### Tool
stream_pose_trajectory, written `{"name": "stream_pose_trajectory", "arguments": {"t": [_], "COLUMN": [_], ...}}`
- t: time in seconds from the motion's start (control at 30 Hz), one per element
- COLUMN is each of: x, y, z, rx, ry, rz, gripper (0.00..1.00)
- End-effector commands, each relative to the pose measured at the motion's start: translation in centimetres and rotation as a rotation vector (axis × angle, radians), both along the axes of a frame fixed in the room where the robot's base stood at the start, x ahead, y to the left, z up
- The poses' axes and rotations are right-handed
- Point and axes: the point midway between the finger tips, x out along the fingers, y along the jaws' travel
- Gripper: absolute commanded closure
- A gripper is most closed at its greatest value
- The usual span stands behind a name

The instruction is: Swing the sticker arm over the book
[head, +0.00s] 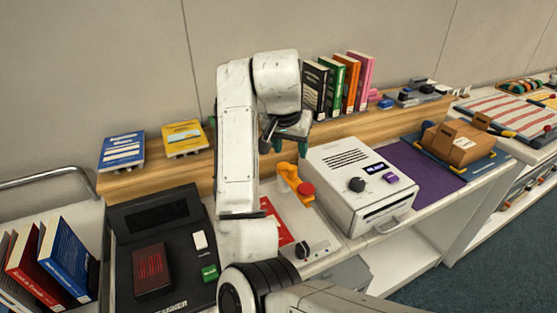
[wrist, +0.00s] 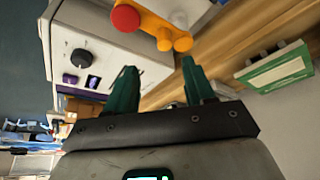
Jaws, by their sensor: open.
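The orange sticker arm (head: 291,176) with a red round end (head: 306,188) stands on the white counter, left of the white box machine. A red book (head: 275,221) lies below and left of it, partly hidden by my arm; the orange arm's end appears to be to the right of the book. My gripper (head: 289,146) is open and empty, above and behind the orange arm. In the wrist view the green fingers of my gripper (wrist: 160,80) are spread, with the orange arm (wrist: 160,28) and its red end (wrist: 125,18) beyond them, apart from the fingers.
The white machine (head: 345,165) with a black dial stands close on the right. A wooden shelf (head: 170,175) runs behind, with upright books (head: 340,85) and flat books on stands. A dark device (head: 160,240) sits at left. A brown carton (head: 455,145) is far right.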

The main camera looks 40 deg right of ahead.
Motion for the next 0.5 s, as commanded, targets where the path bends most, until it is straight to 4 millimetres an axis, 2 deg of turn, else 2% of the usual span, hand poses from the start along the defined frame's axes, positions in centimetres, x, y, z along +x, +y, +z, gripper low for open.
{"name": "stream_pose_trajectory", "arguments": {"t": [0.23,0.5], "x": [0.2,1.0], "y": [-0.4,-1.9], "z": [-1.1,-5.4], "rx": [0.002,0.003], "ry": [0.002,0.004], "rz": [-0.003,-0.003], "gripper": [0.47,0.47]}}
